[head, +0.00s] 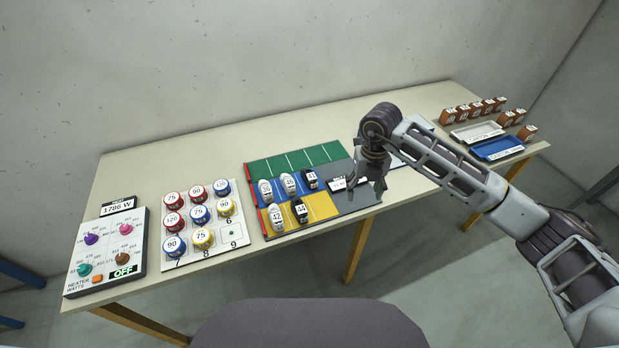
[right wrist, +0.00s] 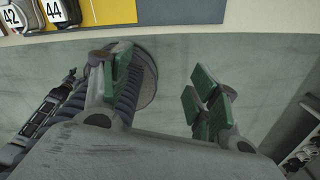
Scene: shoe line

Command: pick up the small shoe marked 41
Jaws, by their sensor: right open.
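The small shoe marked 41 (head: 311,179) is black with a white label. It stands at the right end of the row on the blue strip of the sorting mat, in the head view. My right gripper (head: 369,193) hangs to the right of it, over the grey part of the mat near the table's front edge, apart from the shoe. In the right wrist view the right gripper (right wrist: 160,85) is open, its green-padded fingers apart with nothing between them. Shoe 41 does not show there. My left gripper is not in view.
White shoes (head: 289,184) stand left of 41 on the blue strip. White shoe 42 (head: 276,219) and black shoe 44 (head: 300,212) are on the yellow strip in front. The green strip (head: 305,160) behind is empty.

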